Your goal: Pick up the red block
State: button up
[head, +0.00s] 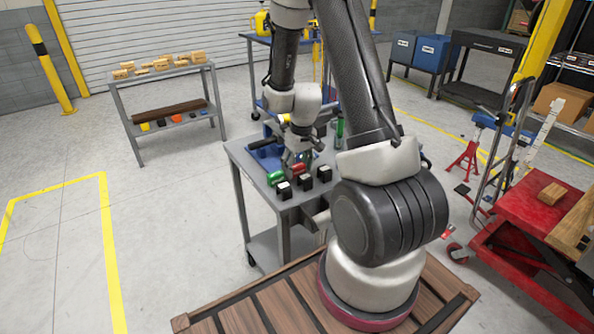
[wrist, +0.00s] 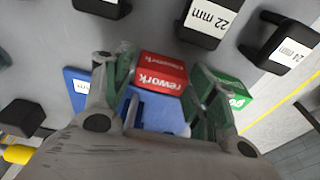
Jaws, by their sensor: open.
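The red block (wrist: 162,73), labelled "rework", lies on the grey cart top. In the wrist view it sits between the two fingers of my gripper (wrist: 163,64), which is open. The fingers stand to either side of it; I cannot tell whether either touches it. In the head view my gripper (head: 299,160) points down over the cart, and the red block (head: 298,168) shows just below it, partly hidden.
A green block (wrist: 232,90) lies close beside the right finger. Several black labelled blocks (head: 284,190) stand along the cart's front edge. The grey cart (head: 240,158) is crowded around my gripper.

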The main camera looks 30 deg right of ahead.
jog(key=shift+f, duration=0.35)
jog(key=c, duration=0.6)
jog(key=shift+r, duration=0.1)
jog(key=shift+c, duration=0.2)
